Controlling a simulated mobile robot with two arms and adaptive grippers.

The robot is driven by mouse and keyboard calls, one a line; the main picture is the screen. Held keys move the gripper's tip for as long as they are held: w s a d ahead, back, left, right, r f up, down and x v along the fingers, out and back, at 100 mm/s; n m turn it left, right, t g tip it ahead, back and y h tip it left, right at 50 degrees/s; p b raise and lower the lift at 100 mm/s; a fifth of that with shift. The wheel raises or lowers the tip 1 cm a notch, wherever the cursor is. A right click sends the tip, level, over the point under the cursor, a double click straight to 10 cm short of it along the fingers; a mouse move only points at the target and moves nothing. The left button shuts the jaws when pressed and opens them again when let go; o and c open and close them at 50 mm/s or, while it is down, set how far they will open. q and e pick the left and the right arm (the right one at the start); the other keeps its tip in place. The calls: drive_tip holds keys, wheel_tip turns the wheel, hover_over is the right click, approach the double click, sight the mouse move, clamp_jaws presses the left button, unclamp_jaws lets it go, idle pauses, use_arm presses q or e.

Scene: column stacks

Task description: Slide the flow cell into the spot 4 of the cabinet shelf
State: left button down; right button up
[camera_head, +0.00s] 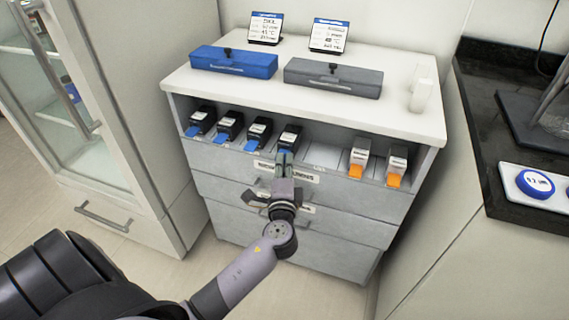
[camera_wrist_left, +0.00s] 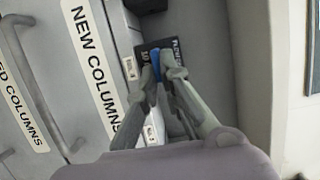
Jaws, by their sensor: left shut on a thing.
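The flow cell (camera_head: 290,137) is a dark block with a white label and a blue end. It is fourth from the left in the open cabinet shelf (camera_head: 322,152), right of the other blue-ended blocks. My left gripper (camera_head: 285,157) reaches the shelf front from below and is shut on the flow cell's blue end. In the left wrist view the fingertips (camera_wrist_left: 157,76) close around the blue end, with the dark body (camera_wrist_left: 172,46) beyond them. The flow cell's rear is hidden inside the shelf, and I cannot tell how deep it sits. My right gripper is not in view.
Three blue-ended blocks (camera_head: 229,126) stand to the left. Two orange-ended blocks (camera_head: 359,157) stand to the right, past an empty stretch. Labelled grey drawers lie below. Blue (camera_head: 234,62) and grey (camera_head: 333,77) cases lie on top.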

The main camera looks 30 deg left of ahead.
use_arm(q)
drive_tip(key=c, duration=1.7)
unclamp_jaws()
